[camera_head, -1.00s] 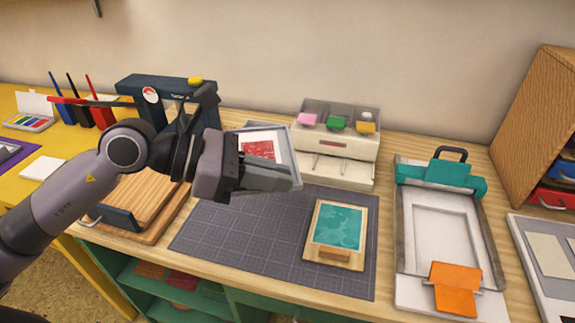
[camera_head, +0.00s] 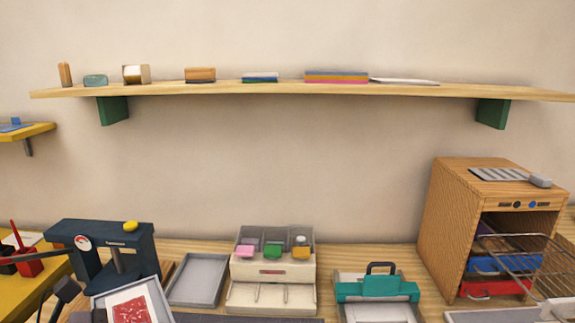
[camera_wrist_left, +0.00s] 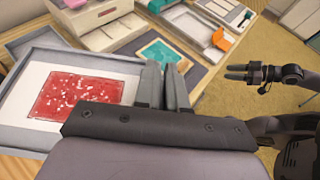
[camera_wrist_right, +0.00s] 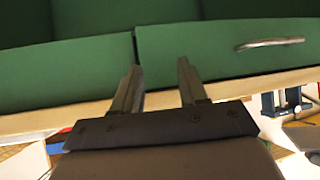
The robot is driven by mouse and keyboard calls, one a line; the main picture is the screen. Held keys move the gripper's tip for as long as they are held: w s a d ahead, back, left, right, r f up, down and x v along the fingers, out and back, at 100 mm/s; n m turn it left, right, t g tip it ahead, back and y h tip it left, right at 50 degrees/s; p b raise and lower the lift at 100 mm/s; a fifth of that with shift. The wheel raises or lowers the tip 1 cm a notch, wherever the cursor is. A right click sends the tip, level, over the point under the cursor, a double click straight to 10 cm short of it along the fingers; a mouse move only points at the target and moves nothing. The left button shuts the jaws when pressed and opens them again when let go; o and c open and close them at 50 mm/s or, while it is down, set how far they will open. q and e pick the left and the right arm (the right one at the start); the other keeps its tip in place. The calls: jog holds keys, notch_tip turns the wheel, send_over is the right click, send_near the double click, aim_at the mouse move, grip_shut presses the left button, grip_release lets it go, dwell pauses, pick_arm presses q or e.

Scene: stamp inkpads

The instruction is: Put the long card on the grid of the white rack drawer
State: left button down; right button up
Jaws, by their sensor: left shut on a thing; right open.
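A white card with a red print (camera_head: 131,307) lies in a grey tray (camera_head: 99,301) at the lower left of the head view; both also show large in the left wrist view. My left gripper (camera_wrist_left: 164,88) is shut on the tray's near rim. Whether this card is the long card I cannot tell. A wooden rack cabinet (camera_head: 440,215) stands at the right of the head view. A pale wire rack drawer (camera_head: 525,240) is pulled out from it, above the blue drawer (camera_head: 507,263) and red drawer (camera_head: 496,288). My right gripper (camera_wrist_right: 160,88) is open and empty before green cabinet fronts (camera_wrist_right: 210,60).
An empty grey tray (camera_head: 197,280) sits on the bench beside a cream stamp box (camera_head: 271,296). A dark press (camera_head: 103,247) stands left. A teal-clamped frame (camera_head: 377,289) stands between box and cabinet. A wall shelf (camera_head: 290,90) spans above.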

pick_arm(q)
jog(key=shift+a+f, duration=0.1)
jog(key=shift+a, duration=0.2)
dwell(0.4)
jog(key=shift+d+f+n+t+y, duration=0.25)
jog(key=shift+n+t+y, duration=0.15)
jog(key=shift+n+t, duration=0.1)
jog(key=shift+d+f+n+t+y, duration=0.1)
jog(key=shift+d+n+t+y, duration=0.05)
jog(key=shift+n+t+y, duration=1.15)
jog(key=shift+n+y, duration=0.1)
jog(key=shift+n, duration=0.2)
jog(key=shift+a+r+n+t+y, duration=0.3)
jog(key=shift+a+r+n+y, duration=0.1)
jog(key=shift+n+y, duration=0.15)
jog(key=shift+d, duration=0.15)
